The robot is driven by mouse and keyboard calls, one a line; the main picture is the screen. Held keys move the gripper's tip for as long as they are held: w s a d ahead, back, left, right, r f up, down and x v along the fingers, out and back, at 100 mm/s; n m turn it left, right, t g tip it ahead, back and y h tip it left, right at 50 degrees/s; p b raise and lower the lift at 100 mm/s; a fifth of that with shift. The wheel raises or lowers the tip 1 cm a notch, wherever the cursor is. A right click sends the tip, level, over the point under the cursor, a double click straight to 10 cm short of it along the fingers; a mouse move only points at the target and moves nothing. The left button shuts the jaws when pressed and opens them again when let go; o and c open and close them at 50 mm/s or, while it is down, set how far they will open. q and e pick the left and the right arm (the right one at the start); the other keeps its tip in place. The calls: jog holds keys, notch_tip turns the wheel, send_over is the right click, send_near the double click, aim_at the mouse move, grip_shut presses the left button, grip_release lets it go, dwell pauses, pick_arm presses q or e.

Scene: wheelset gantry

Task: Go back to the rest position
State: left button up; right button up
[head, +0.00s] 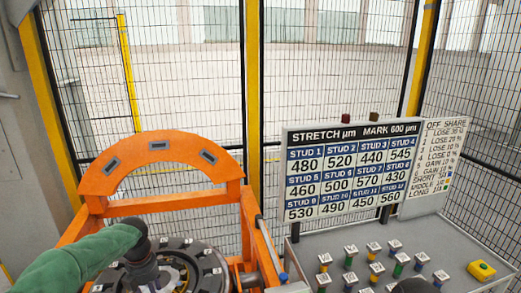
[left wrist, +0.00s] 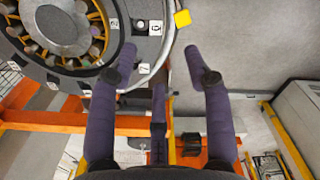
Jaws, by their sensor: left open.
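My left arm, in a green sleeve, comes in from the left in the head view. Its dark gripper (head: 145,272) points down over the round dark wheel part (head: 205,268) in the orange gantry frame (head: 160,203). In the left wrist view my left gripper (left wrist: 160,58) has its purple-grey fingers spread, with nothing held between them. The wheel part with its numbered tags (left wrist: 70,75) lies beyond the fingers at the upper left. A dark rounded piece at the bottom right edge of the head view may be my right wrist; no right fingers show.
A grey bench (head: 350,245) at the right bears several colour-banded studs with white tags and a yellow block (head: 481,270). A board of stud numbers (head: 350,170) stands behind them. A mesh fence with yellow posts (head: 253,100) closes off the back.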

pick_arm(q)
jog(key=s+d+f+m+h, duration=0.1)
jog(key=s+d+f+m, duration=0.35)
jog(key=f, duration=0.65)
jog(key=s+d+f+m+h, duration=0.1)
jog(key=d+f+m+h, duration=0.1)
jog(key=d+f+m, duration=0.7)
jog(key=s+d+f+m, duration=0.3)
jog(key=s+f+m, duration=0.3)
jog(key=s, duration=0.4)
jog(key=s+d+f+m, duration=0.4)
jog(key=s+f, duration=0.5)
jog(key=s, duration=0.1)
jog(key=w+a+b+x, duration=0.1)
jog(key=a+b+x, duration=0.1)
jog(key=b+x, duration=1.2)
jog(key=f+m+b, duration=0.1)
jog(key=b, duration=0.1)
jog(key=shift+w+f+h+b, duration=0.2)
jog(key=shift+w+h+b, duration=0.1)
jog(key=shift+h+b, duration=0.1)
pick_arm(e)
notch_tip(320, 180, down, 17)
jog(key=shift+w, duration=0.3)
pick_arm(q)
jog(key=shift+a, duration=0.15)
pick_arm(e)
jog(key=shift+a+r, duration=0.1)
